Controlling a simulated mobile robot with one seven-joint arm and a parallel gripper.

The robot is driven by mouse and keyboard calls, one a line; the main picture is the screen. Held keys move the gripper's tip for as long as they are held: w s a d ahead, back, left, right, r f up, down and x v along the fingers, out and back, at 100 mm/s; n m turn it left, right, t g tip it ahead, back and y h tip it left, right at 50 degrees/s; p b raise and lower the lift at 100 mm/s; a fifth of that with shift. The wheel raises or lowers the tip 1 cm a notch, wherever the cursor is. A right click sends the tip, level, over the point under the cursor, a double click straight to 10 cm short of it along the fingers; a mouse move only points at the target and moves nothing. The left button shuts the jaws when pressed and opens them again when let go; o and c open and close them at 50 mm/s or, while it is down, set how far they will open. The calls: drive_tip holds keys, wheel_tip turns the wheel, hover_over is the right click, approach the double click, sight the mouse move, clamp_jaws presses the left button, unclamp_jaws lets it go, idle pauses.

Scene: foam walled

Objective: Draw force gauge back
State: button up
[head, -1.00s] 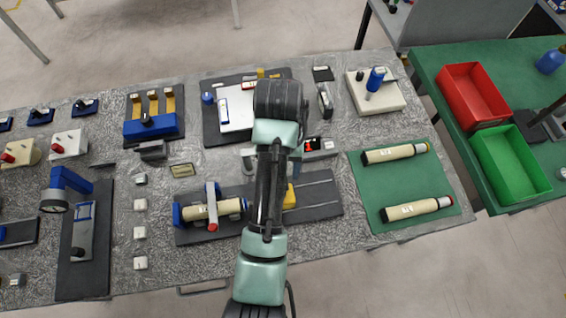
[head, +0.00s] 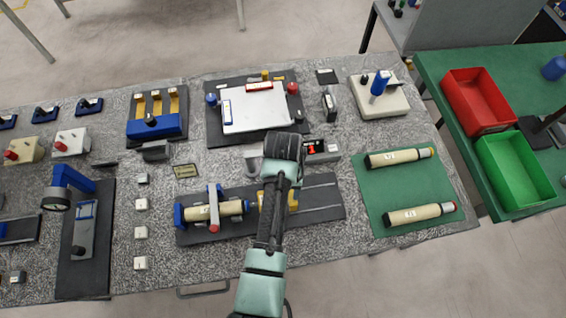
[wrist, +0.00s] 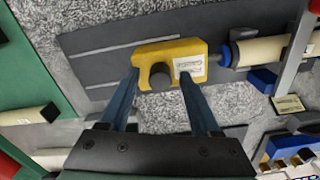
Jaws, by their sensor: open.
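The yellow force gauge (wrist: 143,53) sits on a dark slotted rail plate (wrist: 95,60) in the wrist view. It has a dark round knob (wrist: 160,76) and a white label. A grey rod runs from it toward a blue end piece beside a cream cylinder (wrist: 262,50); I cannot tell whether they touch. My gripper (wrist: 160,82) is open, its two blue fingers apart, with the knob showing between the fingertips. In the head view the gauge (head: 292,201) is partly behind my arm, and my fingers are hidden. The cylinder (head: 232,207) lies clamped to its left.
A red-digit display box (head: 316,152) stands behind the rail plate. A green mat (head: 410,185) with two cream cylinders is to the right. A white board (head: 255,112) lies farther back. The right part of the rail plate (head: 322,197) is bare.

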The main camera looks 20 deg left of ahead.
clamp_jaws()
idle(1.4)
